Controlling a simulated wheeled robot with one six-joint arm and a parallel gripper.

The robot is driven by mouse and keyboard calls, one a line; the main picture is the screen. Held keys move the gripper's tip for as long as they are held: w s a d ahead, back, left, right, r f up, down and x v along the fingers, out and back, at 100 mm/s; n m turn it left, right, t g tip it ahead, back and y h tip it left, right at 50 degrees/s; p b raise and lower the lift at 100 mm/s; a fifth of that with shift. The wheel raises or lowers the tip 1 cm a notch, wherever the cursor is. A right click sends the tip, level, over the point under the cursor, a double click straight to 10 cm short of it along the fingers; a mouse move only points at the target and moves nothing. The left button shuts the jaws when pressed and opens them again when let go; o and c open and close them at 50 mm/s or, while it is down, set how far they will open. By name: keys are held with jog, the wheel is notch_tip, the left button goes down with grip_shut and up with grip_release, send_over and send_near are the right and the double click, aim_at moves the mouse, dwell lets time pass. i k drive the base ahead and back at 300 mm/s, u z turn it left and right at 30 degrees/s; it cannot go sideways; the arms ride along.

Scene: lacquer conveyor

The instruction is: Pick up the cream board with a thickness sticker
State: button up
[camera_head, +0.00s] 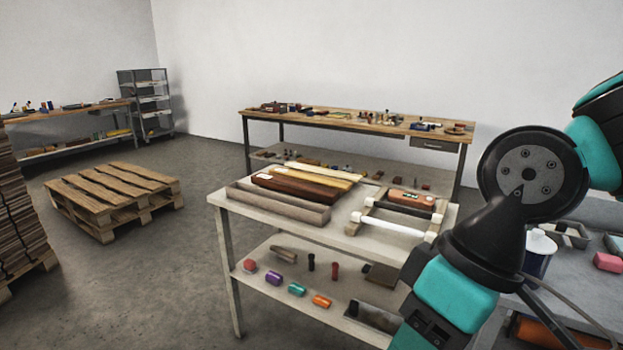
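On the near workbench (345,240) several boards lie side by side, tilted across the picture. Two pale cream-yellow boards (322,171) lie at the back of the group. A dark brown board (290,187) lies in front of them, with a small light patch near its left end. I cannot make out a thickness sticker on the cream boards at this size. My arm crosses the right side of the picture, and my gripper is out of view.
A grey-brown trough (285,208) lies at the bench's front left. A frame with white rollers (390,226) stands on its right. Small coloured items lie on the lower shelf. A wooden pallet (115,195) and clear floor are to the left. A long table (350,119) stands behind.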

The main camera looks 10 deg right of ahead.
aim_at(345, 177)
jog(key=u, duration=0.3)
jog(key=i, duration=0.8)
jog(key=u, duration=0.5)
jog(key=i, duration=2.1)
jog(key=z, duration=0.45)
